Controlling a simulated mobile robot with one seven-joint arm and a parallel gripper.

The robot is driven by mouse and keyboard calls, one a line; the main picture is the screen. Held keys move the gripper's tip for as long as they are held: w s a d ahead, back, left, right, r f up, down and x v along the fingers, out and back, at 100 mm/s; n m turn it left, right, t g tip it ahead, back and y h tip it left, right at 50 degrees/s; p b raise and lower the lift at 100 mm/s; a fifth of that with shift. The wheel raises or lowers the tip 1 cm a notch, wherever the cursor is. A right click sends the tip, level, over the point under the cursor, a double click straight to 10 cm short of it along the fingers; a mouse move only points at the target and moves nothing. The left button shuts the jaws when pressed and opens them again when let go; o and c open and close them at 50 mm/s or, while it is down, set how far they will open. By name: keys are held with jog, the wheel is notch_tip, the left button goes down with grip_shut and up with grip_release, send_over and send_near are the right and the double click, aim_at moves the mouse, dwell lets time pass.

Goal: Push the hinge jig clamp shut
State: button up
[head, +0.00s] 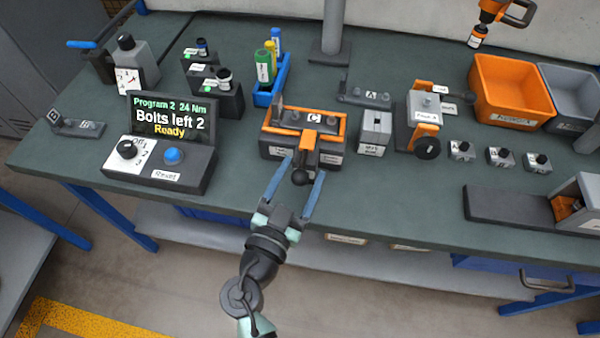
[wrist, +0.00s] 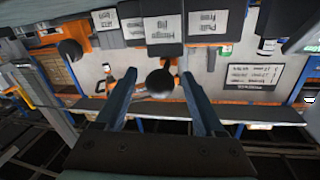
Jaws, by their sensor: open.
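The hinge jig (head: 276,149) is a dark block with an orange frame and a part marked C, near the table's front edge in the head view. Its orange clamp (head: 307,141) stands at the front middle, with a black ball knob (head: 301,177) pointing toward me. I cannot tell how far the clamp is closed. My gripper (head: 304,167) is open and empty, its blue fingers to either side of the knob. In the wrist view the knob (wrist: 160,83) shows between the fingertips (wrist: 159,74), under the upside-down jig label (wrist: 162,28). Contact is not clear.
A control box with a display (head: 172,125) stands left, a blue bottle rack (head: 272,88) behind. Orange (head: 510,90) and grey bins are at the back right. Bench between jig and display is clear.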

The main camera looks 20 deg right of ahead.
jog(key=shift+c, duration=0.2)
grip_shut()
dwell(1.1)
